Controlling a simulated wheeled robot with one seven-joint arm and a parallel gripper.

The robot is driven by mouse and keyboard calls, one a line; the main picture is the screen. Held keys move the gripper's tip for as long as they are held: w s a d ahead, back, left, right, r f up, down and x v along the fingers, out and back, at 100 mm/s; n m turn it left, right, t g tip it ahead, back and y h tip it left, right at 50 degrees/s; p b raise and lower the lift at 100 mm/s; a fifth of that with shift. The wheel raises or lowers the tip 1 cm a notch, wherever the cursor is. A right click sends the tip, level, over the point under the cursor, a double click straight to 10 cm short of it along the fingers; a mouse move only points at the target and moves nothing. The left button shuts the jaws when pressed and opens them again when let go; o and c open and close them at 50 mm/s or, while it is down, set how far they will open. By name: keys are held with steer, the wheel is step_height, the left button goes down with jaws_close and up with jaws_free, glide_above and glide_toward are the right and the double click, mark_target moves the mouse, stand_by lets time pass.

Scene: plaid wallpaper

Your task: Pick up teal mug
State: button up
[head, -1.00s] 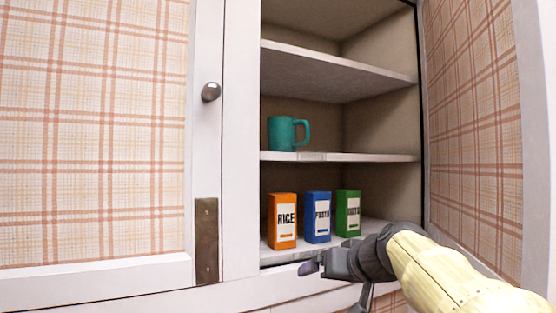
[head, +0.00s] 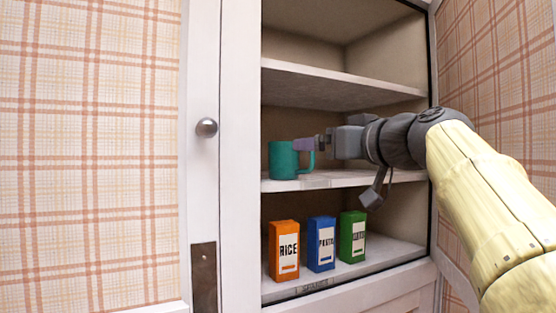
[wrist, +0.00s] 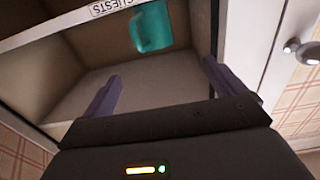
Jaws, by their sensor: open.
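The teal mug (head: 284,160) stands upright on the middle shelf of the cupboard, its handle toward the right. My gripper (head: 304,144) is at the height of the mug's upper part, and its fingertips overlap the handle side in the head view. Whether they touch the mug I cannot tell. In the wrist view the mug (wrist: 152,27) is beyond the two spread fingers of my gripper (wrist: 160,85), with nothing between them. The gripper is open and empty.
The middle shelf (head: 345,180) bears a label on its front edge. Orange rice (head: 284,250), blue pasta (head: 321,243) and green (head: 352,236) boxes stand on the shelf below. An upper shelf (head: 340,85) is above. A white door with a round knob (head: 207,128) is at left.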

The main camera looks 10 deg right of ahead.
steer(key=p, duration=0.5)
glide_toward(290, 147)
steer(key=x, duration=0.5)
steer(key=shift+d+r, duration=0.1)
steer(key=shift+r, duration=0.05)
steer(key=shift+w, duration=0.3)
